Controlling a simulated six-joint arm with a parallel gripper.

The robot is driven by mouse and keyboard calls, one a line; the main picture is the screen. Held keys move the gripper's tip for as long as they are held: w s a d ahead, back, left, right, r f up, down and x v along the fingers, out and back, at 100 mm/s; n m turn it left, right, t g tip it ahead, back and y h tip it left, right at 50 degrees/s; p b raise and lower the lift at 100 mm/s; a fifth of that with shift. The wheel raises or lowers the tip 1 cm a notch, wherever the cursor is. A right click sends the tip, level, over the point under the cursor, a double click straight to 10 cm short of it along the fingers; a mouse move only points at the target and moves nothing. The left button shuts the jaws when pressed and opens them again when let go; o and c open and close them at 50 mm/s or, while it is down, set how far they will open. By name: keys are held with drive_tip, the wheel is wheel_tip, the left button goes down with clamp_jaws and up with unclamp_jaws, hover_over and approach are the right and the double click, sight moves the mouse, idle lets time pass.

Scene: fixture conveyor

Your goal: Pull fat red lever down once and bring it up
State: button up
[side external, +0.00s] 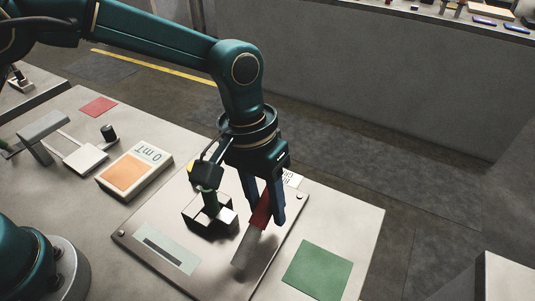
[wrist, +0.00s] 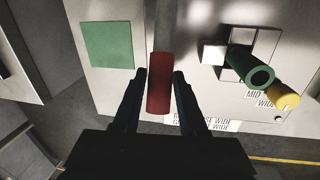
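The fat red lever (side external: 262,212) stands on a metal panel (side external: 165,225) in the side external view, with a grey lower part slanting down to the panel. In the wrist view the red lever (wrist: 160,84) lies between the two fingers. My gripper (side external: 271,212) is over the lever with its fingers pointing down on either side of it. In the wrist view my gripper (wrist: 159,75) shows narrow gaps between the fingers and the lever, so it looks open around it. The far finger is partly hidden in the side view.
A green-handled lever (side external: 210,203) in a white slotted block stands left of the red one, with a yellow knob (wrist: 285,97) beside it. A green square (side external: 318,270) lies right of the panel. An orange-topped box (side external: 127,175) and a red square (side external: 98,107) are further left.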

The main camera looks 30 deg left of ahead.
clamp_jaws()
drive_tip(key=shift+a, duration=0.1)
idle(1.1)
